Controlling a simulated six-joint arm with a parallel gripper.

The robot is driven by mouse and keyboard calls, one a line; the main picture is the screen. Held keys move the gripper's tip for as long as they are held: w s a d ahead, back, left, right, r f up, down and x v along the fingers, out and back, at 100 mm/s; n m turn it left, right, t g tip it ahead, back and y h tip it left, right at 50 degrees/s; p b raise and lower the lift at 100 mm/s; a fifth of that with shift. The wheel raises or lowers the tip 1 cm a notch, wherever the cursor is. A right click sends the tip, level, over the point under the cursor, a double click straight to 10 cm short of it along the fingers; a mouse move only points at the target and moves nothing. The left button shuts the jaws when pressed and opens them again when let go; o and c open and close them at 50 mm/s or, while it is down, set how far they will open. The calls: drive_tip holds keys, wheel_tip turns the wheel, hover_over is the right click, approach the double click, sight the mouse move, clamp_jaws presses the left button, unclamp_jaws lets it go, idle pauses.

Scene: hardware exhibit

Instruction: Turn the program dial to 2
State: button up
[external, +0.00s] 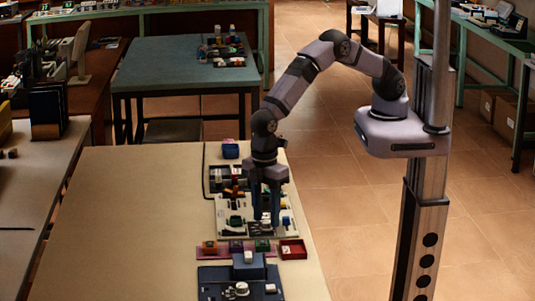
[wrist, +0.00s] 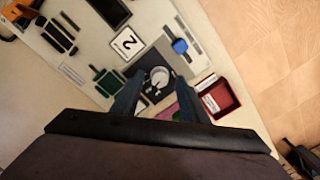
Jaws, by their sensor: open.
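The program dial (wrist: 160,77) is a small pale round knob on a dark grey plate, near the middle of the wrist view. A white card (wrist: 127,43) with a black 2 on it lies just beyond the dial. My gripper (wrist: 156,82) is open, with one finger on each side of the dial; I cannot tell whether either finger touches it. In the external view my gripper (external: 265,221) points down over the pale panel (external: 228,224) and hides part of it; I cannot make out the dial there. Its marks are too small to read.
A red tray (external: 293,249) stands near the table's right edge; it also shows in the wrist view (wrist: 218,97). A blue knob (wrist: 180,46) and dark green parts (wrist: 107,81) sit near the dial. A dark panel (external: 212,288) lies in front. The table's left side is clear.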

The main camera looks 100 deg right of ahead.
drive_tip(key=shift+d+r+b, duration=0.1)
drive_tip(key=shift+r+b, duration=0.8)
drive_tip(key=shift+r, duration=2.5)
drive_tip(key=shift+w+d, duration=0.1)
drive_tip(key=shift+d, duration=0.25)
drive_tip(key=s+d+r+m, duration=0.2)
drive_tip(key=d+r+m, duration=0.1)
drive_tip(key=d, duration=0.8)
drive_tip(key=s+d+m, duration=0.5)
drive_tip(key=s+d, duration=1.2)
drive_tip(key=d, duration=0.1)
drive_tip(key=shift+d+f, duration=0.25)
drive_tip(key=shift+f, duration=0.15)
drive_tip(key=shift+s, duration=0.1)
drive_tip(key=shift+c, duration=0.6)
